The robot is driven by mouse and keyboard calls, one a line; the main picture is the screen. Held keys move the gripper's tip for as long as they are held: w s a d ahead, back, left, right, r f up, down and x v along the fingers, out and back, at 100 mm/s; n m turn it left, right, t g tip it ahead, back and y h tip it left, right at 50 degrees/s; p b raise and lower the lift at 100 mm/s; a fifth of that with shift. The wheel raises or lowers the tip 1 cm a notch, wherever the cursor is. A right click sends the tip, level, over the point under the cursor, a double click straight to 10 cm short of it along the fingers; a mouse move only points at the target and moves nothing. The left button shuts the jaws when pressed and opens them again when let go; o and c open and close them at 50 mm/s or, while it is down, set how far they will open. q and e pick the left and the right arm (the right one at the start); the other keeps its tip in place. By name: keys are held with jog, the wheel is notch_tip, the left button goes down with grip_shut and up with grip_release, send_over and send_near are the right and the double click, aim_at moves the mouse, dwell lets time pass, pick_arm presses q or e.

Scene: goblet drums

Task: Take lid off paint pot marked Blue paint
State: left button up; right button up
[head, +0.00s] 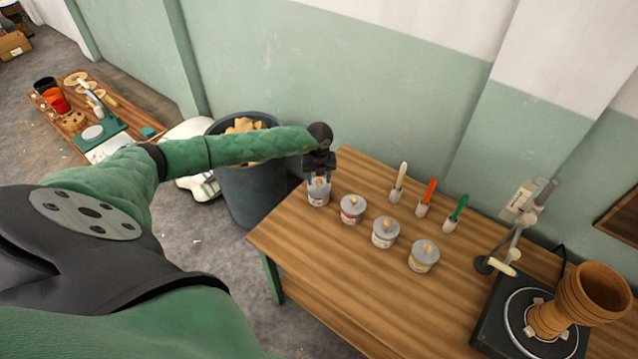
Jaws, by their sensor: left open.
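Several small grey paint pots with lids and wooden knobs stand in a row on the wooden table (330,255). They are the leftmost pot (319,199), the second pot (352,214), the third pot (384,237) and the rightmost pot (422,262). Their labels are too small to read, so I cannot tell which is marked Blue paint. My left gripper (318,181) points down over the leftmost pot. Its open fingers are on either side of the lid's knob; whether they touch it is unclear. My right gripper is out of view.
White, orange and green-handled brushes (426,199) stand behind the pots. A clamp stand (510,235) and a goblet drum (590,295) on a black turntable (510,325) are at the right. A dark bin (250,195) stands left of the table. The table's front left is clear.

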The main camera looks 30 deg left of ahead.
pick_arm(q)
jog(key=shift+c, duration=0.2)
grip_shut()
